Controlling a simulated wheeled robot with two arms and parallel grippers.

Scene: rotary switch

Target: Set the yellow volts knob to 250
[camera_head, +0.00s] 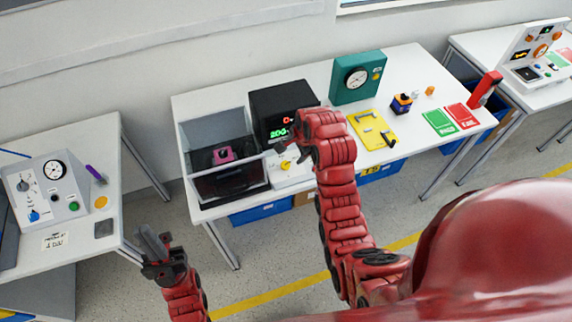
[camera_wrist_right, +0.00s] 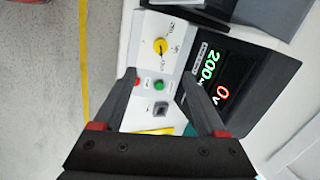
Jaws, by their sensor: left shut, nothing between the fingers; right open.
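The yellow knob (camera_wrist_right: 160,46) sits on a white control panel (camera_wrist_right: 172,68) in the right wrist view, with small markings around it that I cannot read. In the head view the knob (camera_head: 285,164) is small, below the black display box (camera_head: 283,104). The display (camera_wrist_right: 213,76) shows a green 200 and a red 0. My right gripper (camera_wrist_right: 160,76) is open and empty over the panel; the knob appears beyond its fingertips, apart from them. In the head view its fingers are partly hidden by the arm. My left gripper (camera_head: 152,244) is shut and empty, away from the panel.
A green button (camera_wrist_right: 159,87), a red button (camera_wrist_right: 145,84) and a black switch (camera_wrist_right: 160,110) lie near the knob. A dark open-topped bin (camera_head: 228,168) stands left of the display box. A green gauge box (camera_head: 357,78) and yellow plate (camera_head: 371,130) stand to the right.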

